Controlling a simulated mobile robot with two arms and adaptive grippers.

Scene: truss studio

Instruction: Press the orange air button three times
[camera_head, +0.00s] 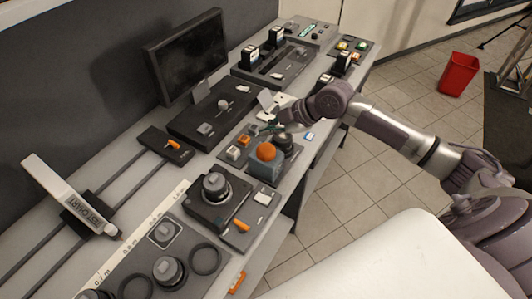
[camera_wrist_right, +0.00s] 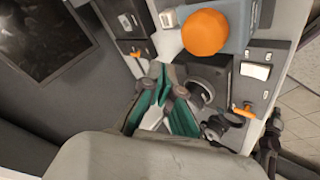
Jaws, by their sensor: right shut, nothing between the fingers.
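The orange air button (camera_head: 266,152) is a round dome on top of a blue-grey box (camera_head: 262,170) on the desk. In the right wrist view the orange button (camera_wrist_right: 205,32) shows large near the top, on its blue-grey box (camera_wrist_right: 239,14). My right gripper (camera_head: 272,128) is shut and empty, beyond the button in the head view and apart from it as far as I can tell. Its teal fingers (camera_wrist_right: 161,76) show in the wrist view, below and left of the button. My left gripper is in neither view.
A dark knob unit (camera_head: 214,188) with an orange lever stands in front of the button box. A black monitor (camera_head: 188,55) and several control panels line the desk behind. A red bin (camera_head: 459,74) stands on the tiled floor at the right.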

